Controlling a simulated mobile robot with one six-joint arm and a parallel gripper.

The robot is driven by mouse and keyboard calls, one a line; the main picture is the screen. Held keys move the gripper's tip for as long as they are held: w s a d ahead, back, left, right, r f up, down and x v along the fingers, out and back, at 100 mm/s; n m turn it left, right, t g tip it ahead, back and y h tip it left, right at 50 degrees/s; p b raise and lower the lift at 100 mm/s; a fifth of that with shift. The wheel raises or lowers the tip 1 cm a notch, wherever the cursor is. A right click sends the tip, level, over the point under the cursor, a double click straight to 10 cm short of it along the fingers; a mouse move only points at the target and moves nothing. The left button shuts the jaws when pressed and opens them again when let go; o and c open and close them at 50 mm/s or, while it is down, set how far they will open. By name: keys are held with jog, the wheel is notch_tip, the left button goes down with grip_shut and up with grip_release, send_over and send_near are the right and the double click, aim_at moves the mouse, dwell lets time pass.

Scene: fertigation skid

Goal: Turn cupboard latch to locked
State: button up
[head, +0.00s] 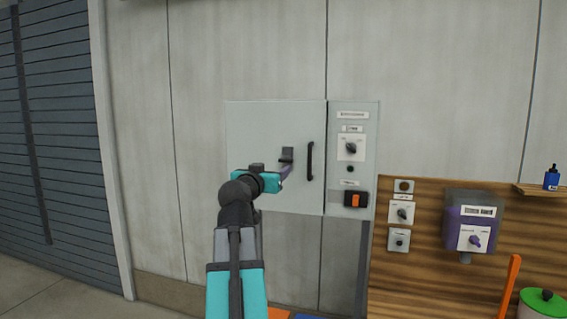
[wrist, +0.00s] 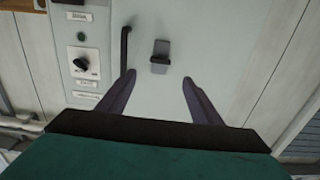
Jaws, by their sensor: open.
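The cupboard (head: 255,135) is a pale grey box on the wall with its door shut. Its latch (head: 287,153) is a small dark grey piece on the door, left of the black bar handle (head: 310,161). In the wrist view the latch (wrist: 160,57) lies just beyond and between my fingertips, with a darker bar along its lower edge. Whether it is locked I cannot tell. My gripper (head: 288,170) is in front of the door, just below the latch in the head view. In the wrist view my gripper (wrist: 159,79) is open and empty, its fingers apart.
The bar handle (wrist: 125,50) stands out close beside the latch. A switch panel (head: 351,190) with a dark knob (head: 351,148) and an orange switch (head: 355,200) adjoins the door. A wooden board with a purple dosing box (head: 472,222) is at right. The wall left is clear.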

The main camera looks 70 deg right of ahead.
aim_at(285, 161)
jog(key=d+p, duration=0.1)
jog(key=d, duration=0.2)
jog(key=d+p, duration=0.1)
jog(key=d, duration=0.3)
jog(key=d+p, duration=0.2)
jog(key=d, duration=0.2)
jog(key=shift+w+d+r, duration=0.1)
jog(key=shift+w, duration=0.2)
jog(key=shift+d, duration=0.85)
jog(key=c, duration=1)
jog(key=shift+a, duration=0.2)
jog(key=shift+c, duration=0.3)
jog(key=shift+d, duration=0.15)
